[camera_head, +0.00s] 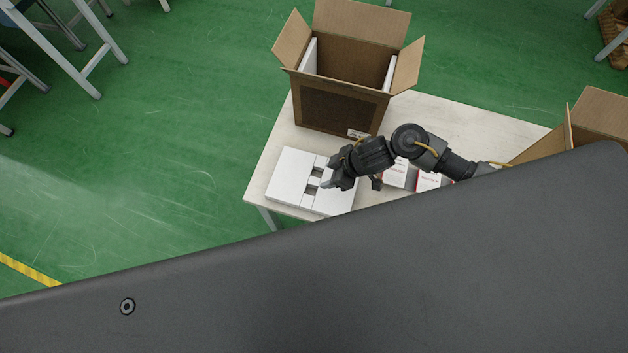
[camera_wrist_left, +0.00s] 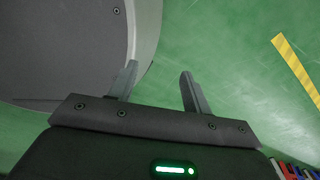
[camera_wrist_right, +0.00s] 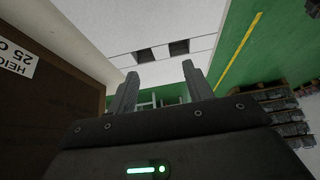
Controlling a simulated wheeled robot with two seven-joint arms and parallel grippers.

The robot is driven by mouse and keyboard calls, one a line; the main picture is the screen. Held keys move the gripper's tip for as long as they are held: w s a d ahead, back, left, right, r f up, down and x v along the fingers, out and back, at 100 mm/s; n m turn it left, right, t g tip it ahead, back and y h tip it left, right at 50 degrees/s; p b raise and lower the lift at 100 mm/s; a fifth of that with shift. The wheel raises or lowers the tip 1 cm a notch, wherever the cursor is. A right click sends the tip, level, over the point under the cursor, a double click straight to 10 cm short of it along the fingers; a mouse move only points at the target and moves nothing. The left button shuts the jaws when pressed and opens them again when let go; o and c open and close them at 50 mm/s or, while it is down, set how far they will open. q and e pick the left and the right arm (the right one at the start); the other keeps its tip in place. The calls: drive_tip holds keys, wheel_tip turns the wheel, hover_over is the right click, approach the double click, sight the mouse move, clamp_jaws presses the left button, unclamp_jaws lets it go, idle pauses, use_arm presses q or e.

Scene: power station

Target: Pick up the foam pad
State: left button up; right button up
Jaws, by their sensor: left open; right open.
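The foam pad (camera_head: 292,173) is a flat white piece with small dark slots, lying on the table near its front left edge. My right gripper (camera_head: 329,183) is over the pad's right part and hides some of it. In the right wrist view, the white pad (camera_wrist_right: 205,16) with two dark slots (camera_wrist_right: 161,51) shows ahead of the open, empty fingers (camera_wrist_right: 159,78). I cannot tell whether they touch it. My left gripper (camera_wrist_left: 158,72) is open and empty above the green floor, seen only in its wrist view.
An open cardboard box (camera_head: 340,108) with white pads (camera_head: 308,56) along its inner sides stands behind the pad. Small white boxes (camera_head: 429,181) lie right of it under my right arm. Another open box (camera_head: 590,118) is at the right. The table (camera_head: 470,118) is bare behind my arm.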

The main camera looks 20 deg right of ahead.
sight(314, 181)
drive_tip(key=shift+w+a+f, duration=0.2)
drive_tip(key=shift+a+f, duration=0.05)
drive_tip(key=shift+f, duration=0.4)
drive_tip(key=shift+w+a+f, duration=0.1)
drive_tip(key=shift+a+f, duration=0.15)
drive_tip(key=b+x, duration=0.1)
drive_tip(key=x, duration=0.3)
drive_tip(key=shift+a+f, duration=0.1)
drive_tip(key=shift+f, duration=0.1)
drive_tip(key=shift+a+f+b, duration=0.15)
drive_tip(key=shift+f+b, duration=0.05)
drive_tip(key=shift+b, duration=0.1)
use_arm(q)
drive_tip(key=shift+w+a+f, duration=0.3)
drive_tip(key=shift+w+f, duration=0.5)
drive_tip(key=shift+f, duration=0.15)
drive_tip(key=shift+a, duration=0.1)
use_arm(e)
drive_tip(key=c, duration=1.1)
drive_tip(key=shift+o, duration=0.2)
